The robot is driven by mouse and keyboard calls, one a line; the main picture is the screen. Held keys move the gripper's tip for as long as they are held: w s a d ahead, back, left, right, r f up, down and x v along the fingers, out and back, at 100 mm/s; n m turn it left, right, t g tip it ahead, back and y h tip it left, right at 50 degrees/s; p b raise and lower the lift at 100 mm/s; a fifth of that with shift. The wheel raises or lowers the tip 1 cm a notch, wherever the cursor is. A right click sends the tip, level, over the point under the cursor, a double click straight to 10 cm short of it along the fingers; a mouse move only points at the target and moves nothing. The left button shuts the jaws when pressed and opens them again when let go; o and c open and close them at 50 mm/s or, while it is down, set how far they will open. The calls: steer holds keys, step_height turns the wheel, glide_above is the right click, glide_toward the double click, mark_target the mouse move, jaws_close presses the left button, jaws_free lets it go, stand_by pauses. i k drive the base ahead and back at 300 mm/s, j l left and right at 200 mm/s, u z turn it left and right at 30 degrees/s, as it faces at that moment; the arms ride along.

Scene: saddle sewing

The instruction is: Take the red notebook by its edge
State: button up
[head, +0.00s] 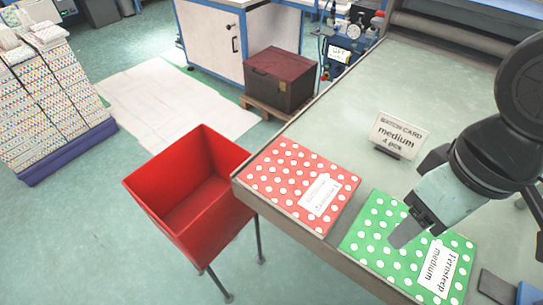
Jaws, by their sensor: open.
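The red notebook (278,171) has white dots and a white label. It lies flat at the left corner of the table, close to the table's edges. A green notebook (375,242) with white dots and a label reading "medium" lies to its right. My gripper (402,236) hangs over the green notebook, to the right of the red one. Its fingers point down and left, and nothing shows between them. The gap between the fingers is hard to see from this angle. The red notebook is in full view.
A card reading "medium 4 pcs" (400,134) stands on the table (350,100) behind the notebooks. An empty red bin (170,222) on legs stands left of the table. A dark box (280,82) sits on a pallet beyond. The table's middle is clear.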

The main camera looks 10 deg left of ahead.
mark_target(312, 191)
steer(key=u, duration=0.8)
steer(key=k+j+z, duration=0.15)
steer(key=k+j+u, duration=0.5)
steer(key=j, duration=0.2)
steer(key=k+j+u, duration=0.1)
steer(key=j+u, duration=0.15)
steer(key=j, duration=0.1)
